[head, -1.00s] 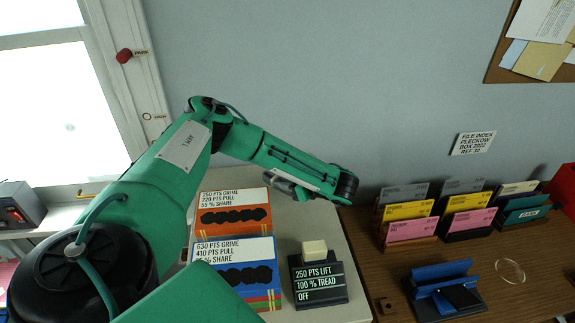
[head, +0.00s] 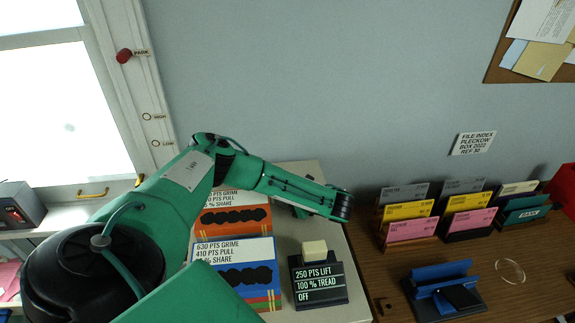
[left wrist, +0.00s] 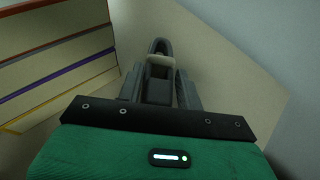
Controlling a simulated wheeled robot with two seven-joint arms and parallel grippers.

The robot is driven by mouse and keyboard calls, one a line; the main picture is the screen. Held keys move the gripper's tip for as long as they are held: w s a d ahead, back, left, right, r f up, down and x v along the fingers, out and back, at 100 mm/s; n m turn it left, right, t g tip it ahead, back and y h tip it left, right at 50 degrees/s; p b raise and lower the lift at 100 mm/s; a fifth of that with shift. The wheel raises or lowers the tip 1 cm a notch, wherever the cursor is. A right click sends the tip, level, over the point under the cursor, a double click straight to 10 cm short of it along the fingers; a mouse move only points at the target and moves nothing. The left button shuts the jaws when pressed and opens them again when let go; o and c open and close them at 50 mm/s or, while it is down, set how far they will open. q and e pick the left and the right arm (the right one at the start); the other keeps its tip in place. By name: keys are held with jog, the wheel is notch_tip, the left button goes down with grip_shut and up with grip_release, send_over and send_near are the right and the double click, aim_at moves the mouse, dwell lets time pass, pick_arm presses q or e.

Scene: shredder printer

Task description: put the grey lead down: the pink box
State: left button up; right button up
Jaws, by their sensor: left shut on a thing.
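My left gripper (left wrist: 160,80) points down beside the striped side of a box. It is shut on a small grey thing, the grey lead (left wrist: 159,70), which is mostly hidden between the dark fingers. In the head view my left arm reaches over the pale surface behind the boxes, and the fingertips are hidden. A pink file box (head: 411,229) stands in the front left of the file group, and another pink one (head: 470,221) stands to its right. Both are well to the right of my left gripper. My right gripper is out of view.
An orange box (head: 235,218) and a blue box (head: 235,252) stand under my left arm. A dark block with a lettered face (head: 318,284) is right of them. A blue stand (head: 442,285) and a clear ring (head: 510,271) are on the brown desk.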

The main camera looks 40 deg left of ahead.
pick_arm(q)
jog(key=o, duration=1.1)
jog(key=shift+f, duration=0.1)
jog(key=shift+c, duration=0.2)
